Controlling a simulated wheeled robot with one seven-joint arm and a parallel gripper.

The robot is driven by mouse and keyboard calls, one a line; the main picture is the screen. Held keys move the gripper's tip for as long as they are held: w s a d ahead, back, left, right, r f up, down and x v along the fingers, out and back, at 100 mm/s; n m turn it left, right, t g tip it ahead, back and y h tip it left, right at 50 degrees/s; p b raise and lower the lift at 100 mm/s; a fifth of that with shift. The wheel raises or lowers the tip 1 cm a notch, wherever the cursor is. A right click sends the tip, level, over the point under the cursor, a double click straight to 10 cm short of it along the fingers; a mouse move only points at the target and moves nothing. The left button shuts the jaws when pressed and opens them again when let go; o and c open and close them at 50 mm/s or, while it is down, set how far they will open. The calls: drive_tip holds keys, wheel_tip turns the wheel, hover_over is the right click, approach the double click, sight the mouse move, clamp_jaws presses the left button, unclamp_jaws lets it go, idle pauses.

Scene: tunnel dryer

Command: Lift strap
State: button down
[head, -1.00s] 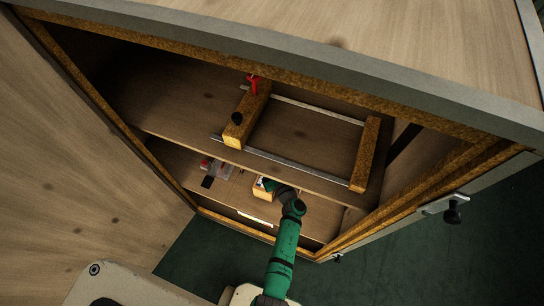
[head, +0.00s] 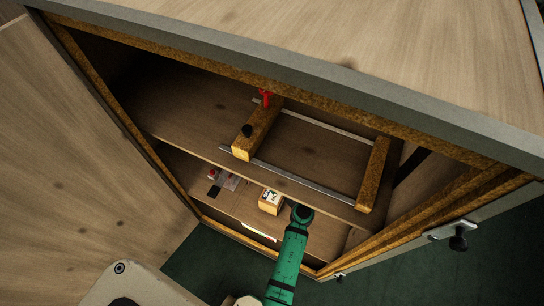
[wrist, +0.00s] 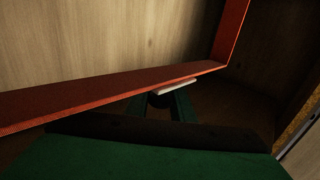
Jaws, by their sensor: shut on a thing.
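A red strap (wrist: 120,86) runs across the wrist view from the left edge to the right of centre, then bends sharply upward towards the top. My gripper (wrist: 168,96) shows below the strap, its green fingers reaching up to it with a pale flat piece at the tips. It is shut on the strap near the bend. In the head view my green arm reaches into the cabinet, and its end passes beneath the upper shelf. There the gripper and the strap are hidden.
The upper shelf (head: 200,112) carries a wooden frame clamp (head: 372,175) with metal bars. On the lower shelf (head: 228,207), a small yellowish box (head: 270,201) stands left of my arm, with small red and black items farther left. The cabinet's wooden edges surround the opening.

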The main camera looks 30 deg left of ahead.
drive_tip(key=shift+r, duration=0.5)
drive_tip(key=c, duration=1.6)
unclamp_jaws()
drive_tip(key=v, duration=1)
drive_tip(key=shift+s+d, duration=0.2)
drive_tip(key=shift+d, duration=0.05)
drive_tip(key=shift+s, duration=0.15)
